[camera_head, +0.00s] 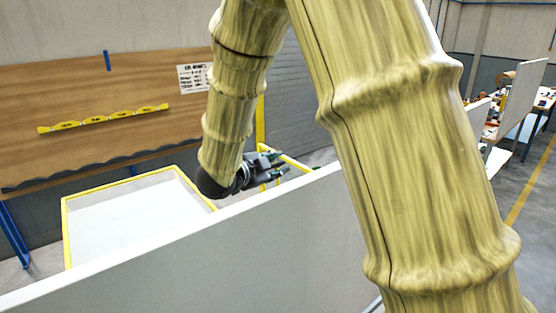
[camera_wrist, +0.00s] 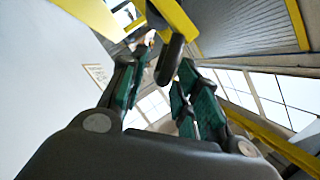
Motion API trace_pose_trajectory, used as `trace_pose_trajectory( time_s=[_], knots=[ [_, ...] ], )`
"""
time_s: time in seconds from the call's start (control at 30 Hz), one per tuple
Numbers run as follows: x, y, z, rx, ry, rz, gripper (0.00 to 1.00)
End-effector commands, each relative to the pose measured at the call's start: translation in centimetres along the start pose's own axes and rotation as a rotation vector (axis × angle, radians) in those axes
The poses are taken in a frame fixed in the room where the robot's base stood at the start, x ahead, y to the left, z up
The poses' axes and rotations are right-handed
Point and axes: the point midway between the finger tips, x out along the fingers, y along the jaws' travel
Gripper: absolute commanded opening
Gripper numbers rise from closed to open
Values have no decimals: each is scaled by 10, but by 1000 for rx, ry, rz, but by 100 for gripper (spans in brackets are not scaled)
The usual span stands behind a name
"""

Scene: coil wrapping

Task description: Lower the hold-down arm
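My gripper (camera_head: 270,170) is beyond the grey-white panel in the head view, small and partly dark against the background. In the wrist view my gripper (camera_wrist: 160,85) is open, with green-padded fingers on both sides of a gap. A dark rounded bar (camera_wrist: 170,58), joined to a yellow part (camera_wrist: 175,18), reaches down into the picture between the fingertips. It looks like the handle of the hold-down arm, though I cannot be sure. I see no clear contact between it and the fingers, and I cannot tell its depth. The rest of the hold-down arm is not clear.
A grey-white panel (camera_head: 230,255) with a pale top edge stands in front of my gripper. A yellow-rimmed white surface (camera_head: 66,225) lies to the left, below a wooden wall board (camera_head: 150,85). A yellow post (camera_head: 260,120) stands behind my gripper. Benches are far right.

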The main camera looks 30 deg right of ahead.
Motion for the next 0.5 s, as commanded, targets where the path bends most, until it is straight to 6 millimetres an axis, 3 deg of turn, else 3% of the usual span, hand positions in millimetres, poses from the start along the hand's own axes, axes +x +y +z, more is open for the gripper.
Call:
trace_pose_trajectory(
  time_s=[0.2, 0.47, 0.5],
  knots=[
    [12, 0, -1, -1, 0, 0, 32],
    [14, 1, -1, 0, 1, 0, 32],
    [14, 1, -1, 0, 1, 0, 28]
  ],
)
